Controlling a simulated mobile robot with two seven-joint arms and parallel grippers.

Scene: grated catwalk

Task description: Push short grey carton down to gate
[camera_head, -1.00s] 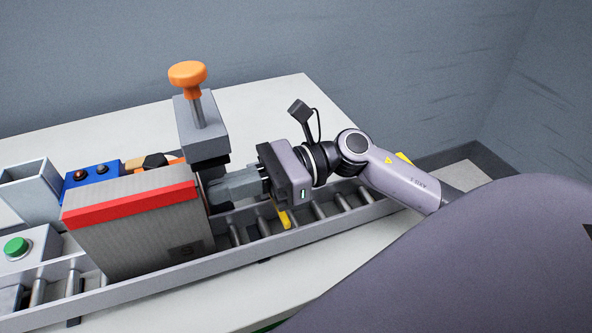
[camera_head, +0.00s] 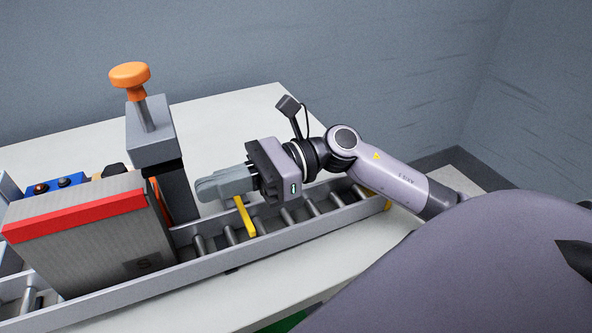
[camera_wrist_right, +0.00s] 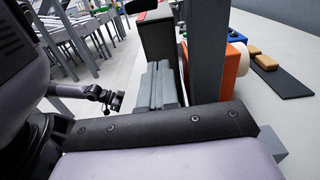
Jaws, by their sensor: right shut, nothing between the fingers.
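The grey carton (camera_head: 95,238) has a red band along its top edge and stands upright on the roller conveyor at the left of the head view. A grey post with an orange knob (camera_head: 130,75) stands behind the carton's right end; I cannot tell whether it is the gate. My right gripper (camera_head: 200,188) is shut and empty, above the rollers right of the carton, with a gap between them. Its fingers also show in the wrist view (camera_wrist_right: 160,85). My left arm seems to show at the left there, its gripper (camera_wrist_right: 116,101) small and dark.
The conveyor's front rail (camera_head: 200,268) runs across the white table. A yellow bar (camera_head: 246,217) lies over the rollers below my right gripper. A blue box with buttons (camera_head: 55,186) is behind the carton. The rollers on the right look clear.

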